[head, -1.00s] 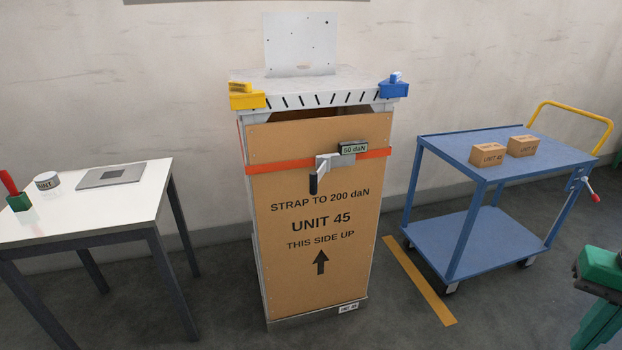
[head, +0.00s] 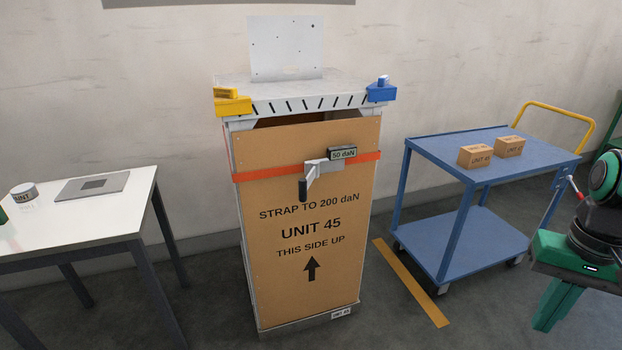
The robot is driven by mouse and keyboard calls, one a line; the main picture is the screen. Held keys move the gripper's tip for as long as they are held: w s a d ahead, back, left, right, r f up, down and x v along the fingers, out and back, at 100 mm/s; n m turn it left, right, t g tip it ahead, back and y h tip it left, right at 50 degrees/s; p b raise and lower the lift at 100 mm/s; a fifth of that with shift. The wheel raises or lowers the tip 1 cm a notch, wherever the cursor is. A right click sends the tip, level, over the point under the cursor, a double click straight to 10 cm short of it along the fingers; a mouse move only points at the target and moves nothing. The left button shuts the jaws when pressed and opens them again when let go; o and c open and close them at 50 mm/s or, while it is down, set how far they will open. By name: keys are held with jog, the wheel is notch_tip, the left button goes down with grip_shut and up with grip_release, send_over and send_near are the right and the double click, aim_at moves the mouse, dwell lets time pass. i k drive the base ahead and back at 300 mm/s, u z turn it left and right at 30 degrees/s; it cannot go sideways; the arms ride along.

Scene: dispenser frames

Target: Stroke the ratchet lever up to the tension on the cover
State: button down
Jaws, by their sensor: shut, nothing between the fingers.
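The brown cover (head: 310,290) on the tall unit reads "STRAP TO 200 daN", "UNIT 45" and "THIS SIDE UP" with an up arrow. An orange strap (head: 265,173) runs across its upper part. A grey ratchet (head: 325,166) sits on the strap. Its lever, with a black grip (head: 303,190), hangs down to the left. A small display (head: 342,154) above the ratchet reads 50 daN. My gripper (head: 553,304), green, is at the right edge, shut and empty, pointing down. It is well apart from the lever, in front of the blue trolley's right side.
A blue trolley (head: 455,247) with two small boxes (head: 474,156) stands to the right. A white table (head: 110,215) stands at left. Yellow (head: 233,105) and blue (head: 381,92) blocks sit on the unit's top corners. Open floor lies between unit and trolley, with a yellow line (head: 410,283).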

aim_at(305, 184)
jog(key=i, duration=0.85)
